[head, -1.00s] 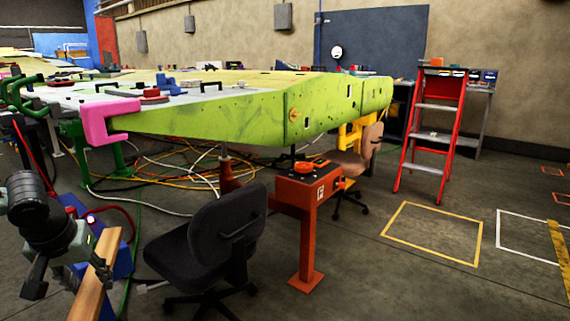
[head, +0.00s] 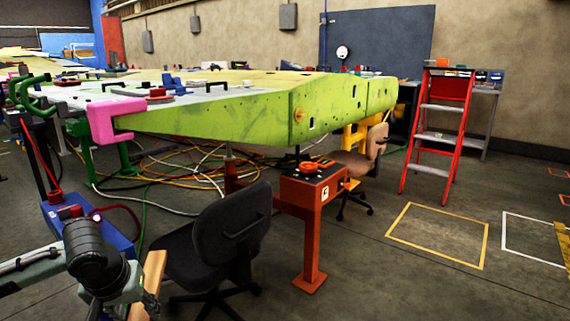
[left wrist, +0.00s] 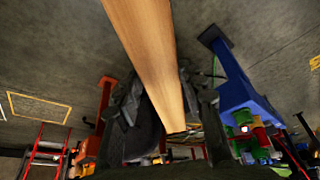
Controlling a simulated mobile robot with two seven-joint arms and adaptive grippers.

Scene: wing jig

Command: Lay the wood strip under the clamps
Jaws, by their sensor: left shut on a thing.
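The wood strip (head: 152,280) shows as a short light-brown length at the bottom left of the head view. In the left wrist view the strip (left wrist: 150,50) runs from the top edge down to the middle. My left gripper (head: 138,298) is shut on it, low in front of the black chair; the fingers (left wrist: 172,112) lie either side of the strip in the wrist view. A pink clamp (head: 104,122) grips the near-left corner of the green wing panel (head: 240,116). Green clamps (head: 28,92) stand left of it. My right gripper is out of view.
The black office chair (head: 215,240) stands close to the right of the strip. A blue unit (head: 112,240) with a red hose is behind my left arm. An orange pedestal (head: 310,230) stands beyond the chair.

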